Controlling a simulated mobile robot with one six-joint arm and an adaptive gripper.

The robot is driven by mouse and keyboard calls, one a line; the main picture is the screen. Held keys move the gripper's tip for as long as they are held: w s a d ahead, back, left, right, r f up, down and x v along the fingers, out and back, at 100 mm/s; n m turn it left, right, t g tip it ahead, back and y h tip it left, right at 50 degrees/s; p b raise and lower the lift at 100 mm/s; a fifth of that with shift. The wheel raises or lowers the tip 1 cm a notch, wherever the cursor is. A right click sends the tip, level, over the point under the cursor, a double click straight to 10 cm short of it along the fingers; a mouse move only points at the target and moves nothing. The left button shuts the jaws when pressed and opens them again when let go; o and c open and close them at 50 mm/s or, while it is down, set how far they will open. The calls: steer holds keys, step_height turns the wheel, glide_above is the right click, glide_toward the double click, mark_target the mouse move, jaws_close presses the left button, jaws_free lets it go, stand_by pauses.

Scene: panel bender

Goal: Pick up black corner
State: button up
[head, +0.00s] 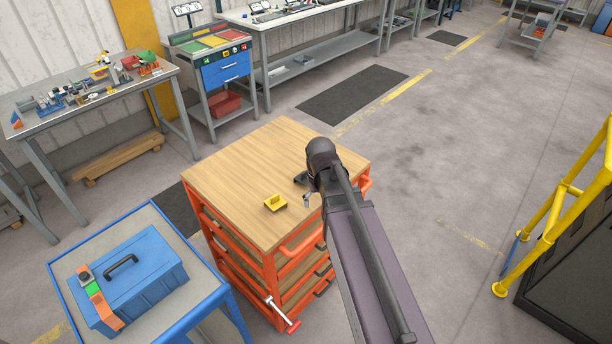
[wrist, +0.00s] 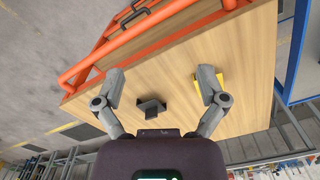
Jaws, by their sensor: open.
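The black corner (wrist: 151,107) is a small dark angled piece on the wooden top of the orange cart (head: 235,175). In the wrist view it lies between the two spread fingers, closer to the palm than the fingertips. In the head view the black corner (head: 300,179) shows just left of my gripper (head: 309,193), which partly hides it. My gripper (wrist: 162,74) is open and empty above the cart top, with neither finger visibly touching the piece. A yellow corner piece (head: 275,202) lies nearby on the same top; it is partly behind the right finger in the wrist view (wrist: 223,80).
A blue cart (head: 213,300) with a blue toolbox (head: 135,275) stands at the front left. A cluttered workbench (head: 90,95) is at the back left. Yellow railing (head: 562,205) stands at the right. Floor beyond the orange cart is open.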

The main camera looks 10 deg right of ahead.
mark_target(304, 173)
steer(key=w+r+n+p, duration=0.2)
steer(key=w, duration=0.9)
steer(key=w+r+n+p, duration=0.1)
steer(key=w+r+n, duration=0.1)
steer(key=w, duration=0.9)
steer(key=shift+w+n+p, duration=0.15)
steer(key=shift+n+p, duration=0.2)
steer(key=shift+n, duration=0.35)
step_height(304, 173, down, 8)
steer(key=b, duration=0.8)
steer(key=shift+f+b, duration=0.25)
steer(key=shift+b, duration=0.05)
steer(key=shift+f, duration=0.1)
steer(key=shift+f+b, duration=2.5)
steer(key=shift+b, duration=0.1)
steer(key=c, duration=1)
